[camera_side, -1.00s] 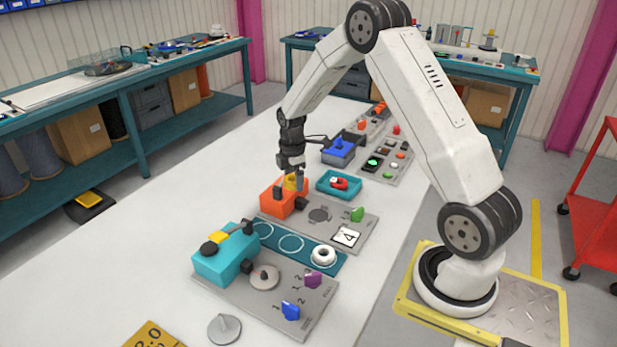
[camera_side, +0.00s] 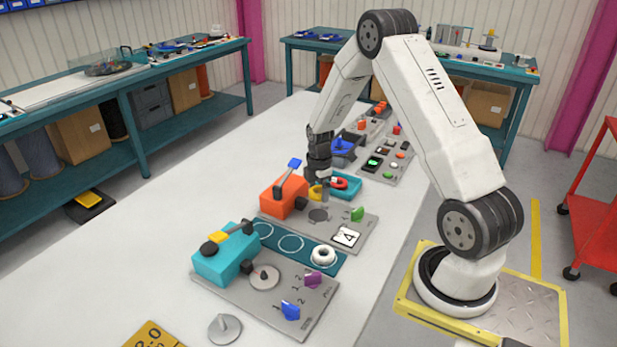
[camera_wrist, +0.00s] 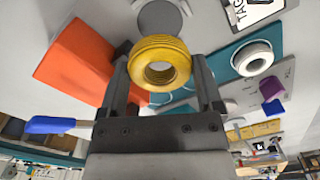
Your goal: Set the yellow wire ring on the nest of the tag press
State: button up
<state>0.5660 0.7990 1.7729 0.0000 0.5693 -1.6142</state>
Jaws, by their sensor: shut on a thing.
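The yellow wire ring (camera_wrist: 160,46) is between the two fingers of my gripper (camera_wrist: 161,70), which is shut on it. In the side view the ring (camera_side: 315,192) shows partly behind my gripper (camera_side: 322,195). The tag press is an orange block (camera_side: 284,197) with a raised blue-tipped lever (camera_side: 293,164), on a grey plate. Its nest, a dark grey disc (camera_side: 318,215), lies on the plate to the right of the block. My gripper and the ring are above the nest, apart from it. In the wrist view the nest (camera_wrist: 172,18) shows beyond the ring, partly covered by it.
A green knob (camera_side: 357,214) and a tag card (camera_side: 346,237) are on the press plate. A teal tray with a red ring (camera_side: 339,183) stands behind. In front are a teal mat with a white ring (camera_side: 323,255) and a teal machine (camera_side: 224,256). The table's left side is clear.

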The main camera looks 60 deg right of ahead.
jog(key=shift+f, duration=0.1)
send_over(318, 215)
jog(key=shift+f, duration=2.2)
jog(key=shift+f, duration=0.25)
jog(key=shift+f, duration=0.9)
jog(key=o, duration=1)
jog(key=shift+f, duration=0.1)
jog(key=shift+r, duration=4.05)
